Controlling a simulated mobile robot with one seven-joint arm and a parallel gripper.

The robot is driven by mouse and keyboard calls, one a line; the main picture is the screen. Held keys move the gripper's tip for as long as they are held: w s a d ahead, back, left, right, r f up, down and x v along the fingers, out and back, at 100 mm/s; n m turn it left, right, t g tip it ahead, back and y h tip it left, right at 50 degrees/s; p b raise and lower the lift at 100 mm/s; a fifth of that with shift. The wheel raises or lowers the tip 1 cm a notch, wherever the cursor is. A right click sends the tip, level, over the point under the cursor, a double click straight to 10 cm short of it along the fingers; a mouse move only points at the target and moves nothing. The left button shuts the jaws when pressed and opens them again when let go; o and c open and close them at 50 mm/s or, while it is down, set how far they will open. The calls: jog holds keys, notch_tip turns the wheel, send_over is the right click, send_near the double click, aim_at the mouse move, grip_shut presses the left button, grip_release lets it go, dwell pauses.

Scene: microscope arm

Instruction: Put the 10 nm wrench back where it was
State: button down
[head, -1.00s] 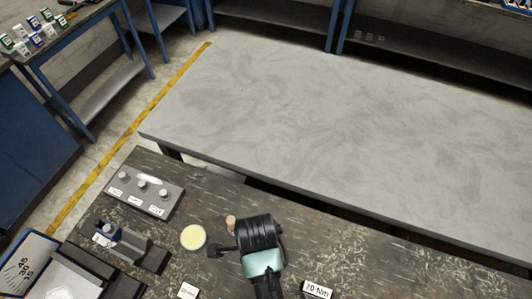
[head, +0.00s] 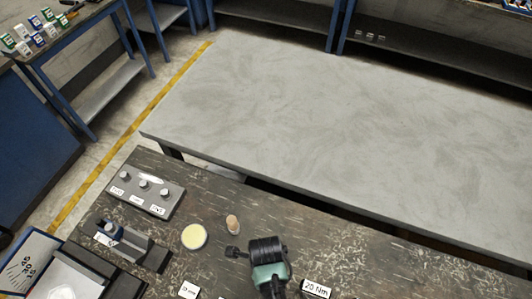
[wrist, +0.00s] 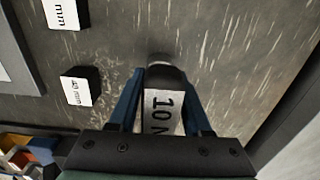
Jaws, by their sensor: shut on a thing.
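In the wrist view, the two blue fingers of my gripper (wrist: 162,84) are closed around a dark, round-ended thing. I take it to be the 10 Nm wrench (wrist: 160,72). A white label (wrist: 163,112) reading "10 N" shows between the fingers; the rest is cut off by the gripper body. I cannot tell whether the label is on the held thing or behind it, or whether the thing touches the bench. In the head view, my wrist hides the fingers and the wrench. A white "20 Nm" sign (head: 317,289) stands just right of my wrist.
Two small "mm" signs (wrist: 66,14) (wrist: 76,86) lie left of my gripper. The bench to the right is clear.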

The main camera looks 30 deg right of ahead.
jog(key=shift+f, duration=0.3)
jog(key=shift+f, duration=0.1)
jog(key=shift+c, duration=1.7)
grip_release()
jog(key=shift+f, duration=0.1)
notch_tip(320, 180, up, 12)
jog(key=shift+r, duration=0.2)
